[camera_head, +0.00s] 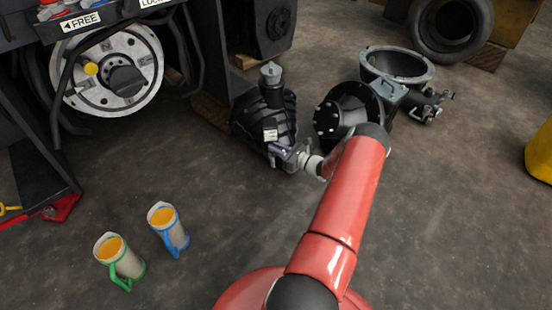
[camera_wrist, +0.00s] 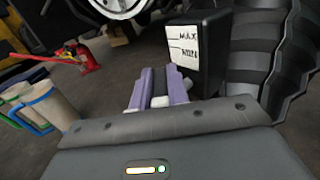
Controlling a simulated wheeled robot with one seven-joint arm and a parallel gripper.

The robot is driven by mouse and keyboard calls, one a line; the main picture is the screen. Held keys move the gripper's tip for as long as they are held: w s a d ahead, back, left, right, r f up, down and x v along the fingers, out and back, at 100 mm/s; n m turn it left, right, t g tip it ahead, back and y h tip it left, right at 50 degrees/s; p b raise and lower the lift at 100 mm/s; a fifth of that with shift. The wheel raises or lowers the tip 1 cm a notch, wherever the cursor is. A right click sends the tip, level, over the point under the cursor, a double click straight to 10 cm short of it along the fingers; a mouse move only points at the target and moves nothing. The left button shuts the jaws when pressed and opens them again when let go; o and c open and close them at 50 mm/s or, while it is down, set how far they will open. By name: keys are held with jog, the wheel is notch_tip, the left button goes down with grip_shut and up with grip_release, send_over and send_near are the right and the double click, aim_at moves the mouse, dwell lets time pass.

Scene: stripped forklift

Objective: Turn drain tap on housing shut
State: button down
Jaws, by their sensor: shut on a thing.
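The black ribbed housing (camera_head: 262,122) stands on the floor at the picture's centre, with a grey-capped neck on top. A small black box with a white MAX/MIN label (camera_head: 270,134) is on its near side; the label (camera_wrist: 189,46) is large in the wrist view. My gripper (camera_head: 279,150) is low at the housing's near side, just below the label. In the wrist view my gripper's purple fingers (camera_wrist: 161,74) are close together beside the black box, shut on the drain tap. The tap is mostly hidden between the fingers, so its handle angle cannot be told.
Black and grey round castings (camera_head: 345,112) stand close right of the housing. The forklift frame and a hub (camera_head: 118,82) are at left. Two jugs of orange fluid (camera_head: 168,228) stand at lower left, near a red jack (camera_head: 62,207). The floor between is clear.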

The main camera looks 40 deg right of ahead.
jog(key=n+g+y+b, duration=0.1)
jog(key=n+y+b, duration=0.1)
jog(key=y, duration=0.1)
jog(key=n+g+y+b, duration=0.1)
jog(key=y+b, duration=0.1)
jog(key=shift+w+d+f+n+g, duration=0.2)
jog(key=shift+d+f+n+g, duration=0.1)
jog(key=shift+d+n, duration=0.1)
jog(key=shift+w+d+r+n+g+y, duration=0.15)
jog(key=shift+n+g+y, duration=0.75)
jog(key=shift+g+y, duration=0.15)
jog(key=shift+w+d+r+n+g+y, duration=0.1)
jog(key=shift+n+g+y, duration=0.85)
jog(key=shift+y, duration=0.2)
jog(key=shift+r+n+g+y, duration=0.1)
jog(key=shift+n+g+y, duration=0.35)
jog(key=shift+g, duration=0.25)
jog(key=c, duration=1.4)
grip_release()
jog(key=shift+o, duration=0.2)
